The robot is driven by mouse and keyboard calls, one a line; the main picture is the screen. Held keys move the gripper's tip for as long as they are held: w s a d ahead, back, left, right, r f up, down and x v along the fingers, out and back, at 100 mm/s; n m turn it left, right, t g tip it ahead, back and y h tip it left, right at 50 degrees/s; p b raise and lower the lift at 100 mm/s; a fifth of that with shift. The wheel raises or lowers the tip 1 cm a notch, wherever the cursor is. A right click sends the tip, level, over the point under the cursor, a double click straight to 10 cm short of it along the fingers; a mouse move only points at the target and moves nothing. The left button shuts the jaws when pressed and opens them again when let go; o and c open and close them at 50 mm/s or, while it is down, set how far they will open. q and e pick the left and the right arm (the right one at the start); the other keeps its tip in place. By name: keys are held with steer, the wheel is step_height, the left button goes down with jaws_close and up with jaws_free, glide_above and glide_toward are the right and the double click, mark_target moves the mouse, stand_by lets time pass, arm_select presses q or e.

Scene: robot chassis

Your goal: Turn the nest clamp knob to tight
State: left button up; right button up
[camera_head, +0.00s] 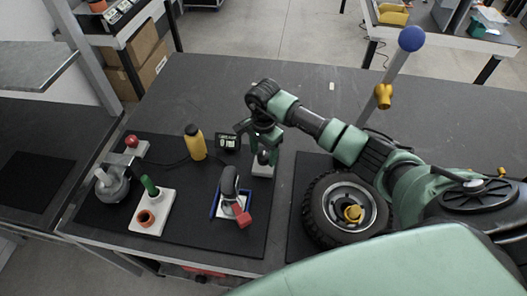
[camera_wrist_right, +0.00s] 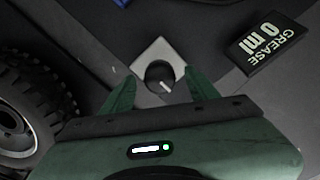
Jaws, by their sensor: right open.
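The nest clamp knob (camera_wrist_right: 159,76) is a round black knob with a white pointer line, on a light grey square plate (camera_wrist_right: 150,50). In the right wrist view the pointer slants toward the lower right. In the head view the plate (camera_head: 263,171) lies on the dark mat, and the knob is largely hidden by my right gripper (camera_head: 264,150). The gripper points down over it. In the right wrist view the open fingers (camera_wrist_right: 159,82) appear on either side of the knob with gaps. I cannot tell how high the fingertips are above it. My left gripper is not in view.
A grease display (camera_head: 228,142) reading 0 ml and a yellow bottle (camera_head: 195,142) stand left of the knob. A caster wheel in a blue nest (camera_head: 214,205) is nearer me. A large tyre (camera_head: 318,215) lies to the right. The table's far part is clear.

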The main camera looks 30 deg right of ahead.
steer(key=shift+f, duration=0.3)
